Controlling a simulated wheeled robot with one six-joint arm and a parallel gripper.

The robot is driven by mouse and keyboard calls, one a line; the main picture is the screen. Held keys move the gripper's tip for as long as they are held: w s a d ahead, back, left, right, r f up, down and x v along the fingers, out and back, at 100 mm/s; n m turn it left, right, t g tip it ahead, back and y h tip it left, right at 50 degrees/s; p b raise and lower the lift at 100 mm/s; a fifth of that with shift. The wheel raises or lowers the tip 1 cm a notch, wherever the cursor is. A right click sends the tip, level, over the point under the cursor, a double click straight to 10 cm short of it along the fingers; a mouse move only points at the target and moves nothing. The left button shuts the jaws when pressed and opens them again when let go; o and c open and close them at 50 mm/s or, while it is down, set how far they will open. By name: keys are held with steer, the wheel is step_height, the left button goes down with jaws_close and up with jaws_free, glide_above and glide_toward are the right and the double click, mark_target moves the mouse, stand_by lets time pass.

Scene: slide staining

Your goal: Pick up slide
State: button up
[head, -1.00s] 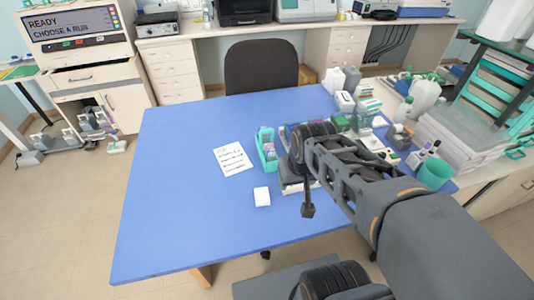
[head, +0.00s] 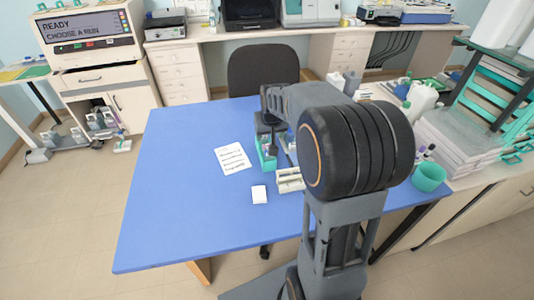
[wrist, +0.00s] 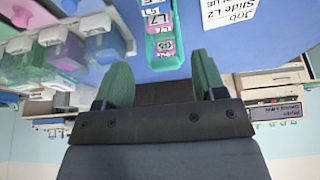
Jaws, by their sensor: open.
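A teal holder (wrist: 163,52) with upright pieces labelled L7 (wrist: 157,20) and G5 (wrist: 166,45) stands just beyond my fingertips in the wrist view. The labelled pieces look like slide ends, but I cannot tell them apart fully. In the head view the teal holder (head: 266,160) is partly hidden by my arm. My gripper (wrist: 162,80) is open, its two green fingers wide apart with no object visible between them. A job card (wrist: 228,10), reading "Job Slide L2" in part, lies beside the holder; it also shows in the head view (head: 232,159).
Lidded staining jars (wrist: 65,50) stand close to the holder. A small white block (head: 259,194) and a cream rack (head: 290,180) lie nearby on the blue table (head: 170,200). A teal cup (head: 429,178) stands right. The table's left side is clear.

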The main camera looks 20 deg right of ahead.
mark_target(267, 145)
steer(key=shift+s+p+x, duration=0.15)
steer(key=shift+p+x, duration=0.15)
steer(key=shift+x, duration=1.3)
steer(key=shift+s+p+x, duration=0.15)
steer(key=shift+p+x, duration=0.1)
steer(key=shift+x, duration=1.3)
steer(key=shift+a+f, duration=0.15)
steer(key=shift+c, duration=0.5)
jaws_close()
